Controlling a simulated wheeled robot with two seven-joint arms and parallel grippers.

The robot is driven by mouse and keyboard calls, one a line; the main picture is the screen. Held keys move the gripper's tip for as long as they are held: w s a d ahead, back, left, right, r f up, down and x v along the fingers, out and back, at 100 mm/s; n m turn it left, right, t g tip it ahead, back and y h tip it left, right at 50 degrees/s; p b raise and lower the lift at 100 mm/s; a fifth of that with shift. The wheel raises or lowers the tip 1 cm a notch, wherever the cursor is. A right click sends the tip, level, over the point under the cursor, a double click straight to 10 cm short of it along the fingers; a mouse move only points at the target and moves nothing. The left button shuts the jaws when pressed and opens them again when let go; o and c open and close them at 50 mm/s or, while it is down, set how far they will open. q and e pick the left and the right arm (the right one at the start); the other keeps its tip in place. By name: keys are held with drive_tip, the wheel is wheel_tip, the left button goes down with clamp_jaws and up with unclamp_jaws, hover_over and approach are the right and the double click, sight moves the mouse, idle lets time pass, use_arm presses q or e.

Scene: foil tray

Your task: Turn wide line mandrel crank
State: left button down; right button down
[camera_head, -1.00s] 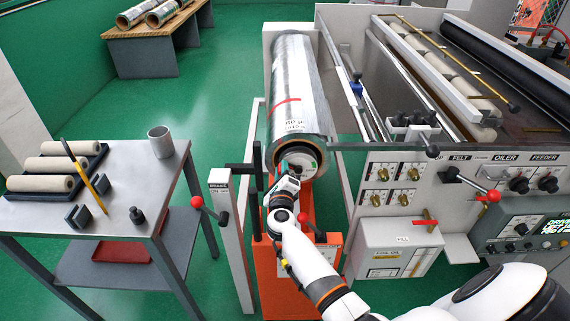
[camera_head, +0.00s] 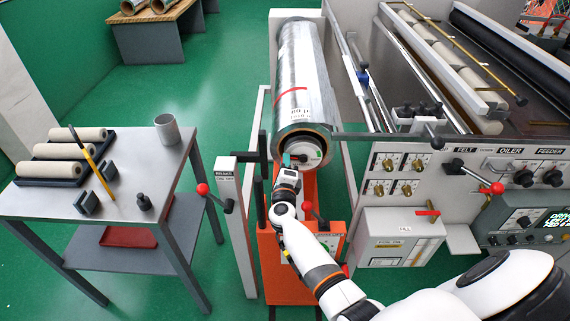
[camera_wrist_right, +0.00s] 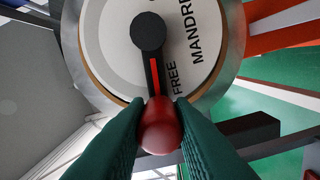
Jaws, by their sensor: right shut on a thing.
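The wide line foil roll (camera_head: 303,85) lies on its mandrel, with a white round end face (camera_head: 306,150) toward me. In the right wrist view this face (camera_wrist_right: 112,45) carries the words MANDREL and FREE. The mandrel crank (camera_wrist_right: 152,65) is a black arm with a red stripe, running from a dark hub down to a red knob (camera_wrist_right: 162,128). My right gripper (camera_head: 288,166) is at the roll's near end. Its dark green fingers (camera_wrist_right: 160,108) are shut on the red knob, one on each side. In the head view my gripper hides most of the crank. My left gripper is not in view.
An orange stand (camera_head: 283,262) is below the roll. A brake post (camera_head: 229,185) with a red-knobbed lever (camera_head: 203,189) stands left. The machine panel (camera_head: 398,172) with valves and another red-knobbed lever (camera_head: 496,188) is right. A steel table (camera_head: 122,205) with cores stands far left.

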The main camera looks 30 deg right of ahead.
drive_tip(key=shift+f, duration=0.2)
drive_tip(key=c, duration=1.3)
unclamp_jaws()
drive_tip(key=shift+r, duration=0.1)
drive_tip(key=shift+o, duration=0.2)
drive_tip(key=b+v, duration=0.1)
drive_tip(key=v, duration=1.1)
